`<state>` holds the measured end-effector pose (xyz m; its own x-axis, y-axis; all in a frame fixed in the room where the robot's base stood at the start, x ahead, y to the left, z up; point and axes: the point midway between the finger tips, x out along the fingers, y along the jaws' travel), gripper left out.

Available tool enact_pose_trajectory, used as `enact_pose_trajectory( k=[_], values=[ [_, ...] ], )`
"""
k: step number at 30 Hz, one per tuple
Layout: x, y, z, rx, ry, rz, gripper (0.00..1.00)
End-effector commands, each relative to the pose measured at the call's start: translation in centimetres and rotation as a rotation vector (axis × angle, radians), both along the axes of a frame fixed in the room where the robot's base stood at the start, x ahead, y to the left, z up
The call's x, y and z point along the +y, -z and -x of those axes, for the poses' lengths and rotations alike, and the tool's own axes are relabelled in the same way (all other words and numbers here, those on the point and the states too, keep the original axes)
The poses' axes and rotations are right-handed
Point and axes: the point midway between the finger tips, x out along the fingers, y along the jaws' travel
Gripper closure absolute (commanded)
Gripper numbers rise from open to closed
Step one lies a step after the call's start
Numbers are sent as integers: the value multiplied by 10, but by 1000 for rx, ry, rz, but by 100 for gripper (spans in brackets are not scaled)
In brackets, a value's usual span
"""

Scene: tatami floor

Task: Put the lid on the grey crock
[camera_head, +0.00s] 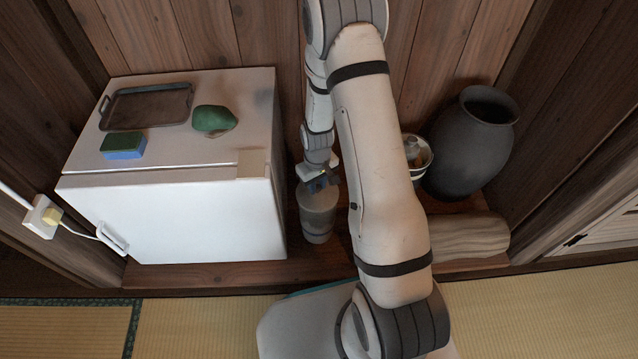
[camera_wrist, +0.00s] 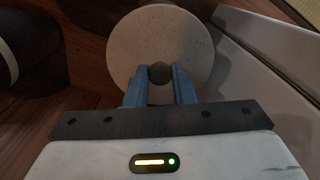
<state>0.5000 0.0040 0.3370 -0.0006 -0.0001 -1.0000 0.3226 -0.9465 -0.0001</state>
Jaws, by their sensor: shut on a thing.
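The grey crock (camera_head: 317,225) stands upright on the wooden ledge, just right of the white cabinet. My gripper (camera_head: 318,184) is directly above it, pointing down. In the wrist view my gripper's blue fingers (camera_wrist: 160,80) are shut on the dark round knob of a pale, speckled round lid (camera_wrist: 160,32). The lid is at the crock's top in the head view, partly covered by my gripper. I cannot tell whether it rests on the rim or hangs just above it. The lid hides the crock's mouth in the wrist view.
The white cabinet (camera_head: 190,220) stands close on the left, bearing a tray (camera_head: 150,107), a sponge (camera_head: 124,146) and a green lump (camera_head: 213,119). A dark jar (camera_head: 470,145), a pale pot (camera_head: 418,155) and a log (camera_head: 465,237) are on the right.

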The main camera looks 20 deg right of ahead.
Motion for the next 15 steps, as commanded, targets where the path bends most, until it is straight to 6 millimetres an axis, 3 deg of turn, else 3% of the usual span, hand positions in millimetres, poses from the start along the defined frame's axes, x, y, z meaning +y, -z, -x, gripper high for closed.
enact_pose_trajectory(
  k=[12, 13, 15],
  values=[
    [0, 0, 0, 0, 0, 0, 100],
    [0, 0, 0, 0, 0, 0, 76],
    [0, 0, 0, 0, 0, 0, 70]
  ],
)
